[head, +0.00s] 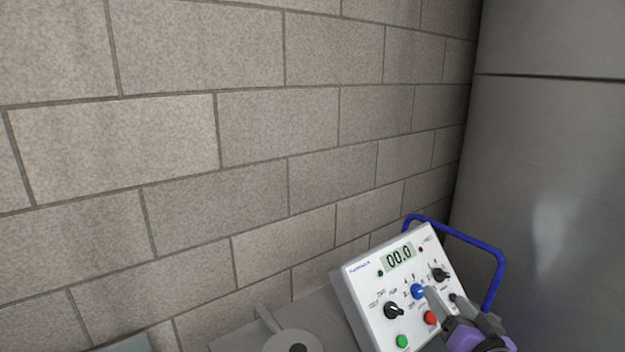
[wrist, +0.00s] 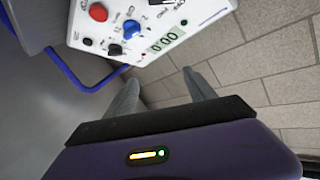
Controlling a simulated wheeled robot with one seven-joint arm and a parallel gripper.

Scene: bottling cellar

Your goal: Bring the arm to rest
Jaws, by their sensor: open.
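My gripper (head: 444,296) is at the lower right of the head view, in front of the lower right part of a white control box. In the wrist view my gripper (wrist: 160,82) shows two grey fingers spread apart with nothing between them. In the wrist view the blue knob (wrist: 131,29) and the red button (wrist: 98,12) lie beyond my fingertips. My fingers hide part of the panel in the head view.
A blue tubular bar (head: 495,274) stands out at the box's right side, close to my gripper. A block wall (head: 250,130) rises behind, and a large grey metal surface (head: 555,150) fills the right. A grey lever part (head: 270,322) shows left of the box.

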